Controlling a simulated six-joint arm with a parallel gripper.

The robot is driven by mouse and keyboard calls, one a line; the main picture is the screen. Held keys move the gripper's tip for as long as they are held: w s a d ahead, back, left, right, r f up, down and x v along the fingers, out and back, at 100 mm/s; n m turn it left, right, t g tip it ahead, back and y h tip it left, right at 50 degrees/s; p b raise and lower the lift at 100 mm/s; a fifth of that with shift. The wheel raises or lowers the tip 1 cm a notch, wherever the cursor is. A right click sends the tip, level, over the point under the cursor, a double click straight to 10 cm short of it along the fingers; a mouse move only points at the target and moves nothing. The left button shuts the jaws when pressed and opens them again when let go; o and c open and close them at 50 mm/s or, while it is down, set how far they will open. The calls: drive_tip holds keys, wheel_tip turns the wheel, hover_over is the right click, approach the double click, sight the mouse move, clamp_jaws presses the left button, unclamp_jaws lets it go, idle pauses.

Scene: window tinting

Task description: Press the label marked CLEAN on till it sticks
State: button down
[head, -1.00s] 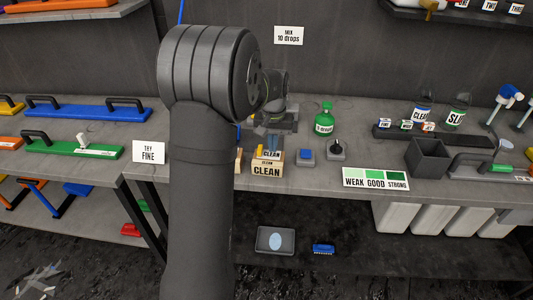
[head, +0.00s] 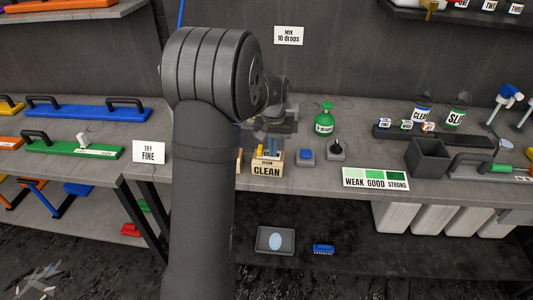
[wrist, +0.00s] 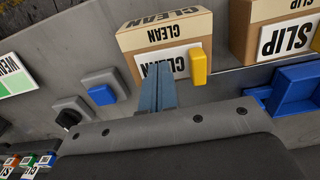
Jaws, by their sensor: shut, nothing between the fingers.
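The cardboard box marked CLEAN (head: 267,170) stands on the bench, and it also shows in the wrist view (wrist: 133,43). In the wrist view a white label marked CLEAN (wrist: 180,62) lies against the box, with a yellow block (wrist: 199,66) at its right end. My gripper (wrist: 158,68) is shut and empty, its blue-grey fingertips over the label's left part. I cannot tell whether they touch it.
A second box marked SLIP (wrist: 285,38) and a blue tray (wrist: 297,90) are beside it in the wrist view. A blue-topped block (head: 306,155), a black knob (head: 336,149) and a green bottle (head: 324,119) stand right of the box in the head view.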

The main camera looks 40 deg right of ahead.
idle(0.3)
drive_tip(key=shift+r, duration=3.5)
drive_tip(key=shift+f, duration=0.1)
wheel_tip(320, 180, down, 7)
